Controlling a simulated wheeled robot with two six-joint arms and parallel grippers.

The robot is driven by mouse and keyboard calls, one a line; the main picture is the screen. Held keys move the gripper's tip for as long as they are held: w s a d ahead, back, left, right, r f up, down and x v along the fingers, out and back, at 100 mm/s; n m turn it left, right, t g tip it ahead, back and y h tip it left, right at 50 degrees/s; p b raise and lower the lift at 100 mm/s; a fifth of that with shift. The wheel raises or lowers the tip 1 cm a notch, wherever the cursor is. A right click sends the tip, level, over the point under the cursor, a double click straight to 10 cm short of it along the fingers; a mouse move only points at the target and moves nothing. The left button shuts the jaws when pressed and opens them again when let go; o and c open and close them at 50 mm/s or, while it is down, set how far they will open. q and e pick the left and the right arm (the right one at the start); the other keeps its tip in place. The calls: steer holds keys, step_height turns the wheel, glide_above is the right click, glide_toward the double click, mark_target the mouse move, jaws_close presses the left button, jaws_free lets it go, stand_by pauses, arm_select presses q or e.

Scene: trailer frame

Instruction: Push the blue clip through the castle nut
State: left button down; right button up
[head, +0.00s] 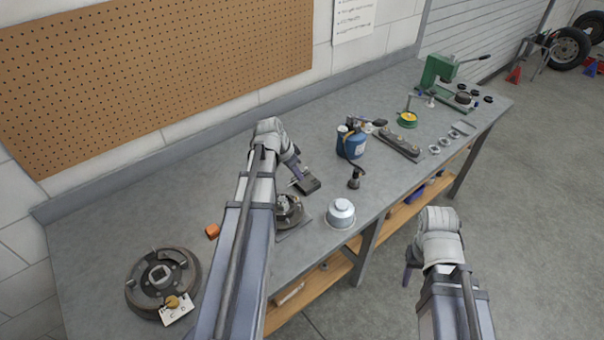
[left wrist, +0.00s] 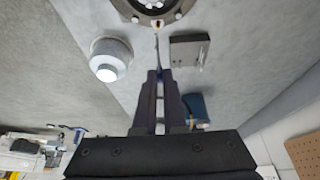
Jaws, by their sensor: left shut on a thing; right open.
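My left gripper (head: 296,176) is shut just behind the hub assembly (head: 289,212). In the left wrist view its fingers (left wrist: 158,72) grip a thin, pin-like piece (left wrist: 157,48), taken as the blue clip; its colour is not clear. The piece points at the hub rim (left wrist: 128,14), where a small brassy spot (left wrist: 157,24) shows close to its tip. I cannot tell whether they touch. The castle nut is too small to make out, and my left arm hides part of the hub. My right gripper (head: 411,275) is open and empty, off the bench's front edge, partly hidden by its wrist.
A dark block (head: 308,182) lies beside the left gripper. A white-grey canister (head: 341,213) stands right of the hub. A blue torch bottle (head: 351,142), an orange block (head: 212,231) and a brake drum (head: 162,283) with a tag are also on the bench. The back left is clear.

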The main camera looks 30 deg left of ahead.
arm_select(q)
steer(key=shift+f+b, duration=1.95)
steer(key=shift+f, duration=0.05)
steer(key=shift+s+a+f+b, duration=0.1)
steer(key=shift+s+f+b, duration=0.05)
steer(key=shift+f+b, duration=0.4)
steer(key=shift+s+a+r, duration=0.1)
steer(key=shift+s+a, duration=0.2)
steer(key=shift+s, duration=0.4)
steer(key=shift+s+a+f, duration=0.1)
steer(key=shift+s+a, duration=0.15)
steer(key=shift+s, duration=0.4)
steer(key=shift+s+a+r, duration=0.1)
steer(key=shift+s+a, duration=0.2)
steer(key=shift+s, duration=0.4)
stand_by(2.8)
steer(key=c, duration=0.9)
jaws_free()
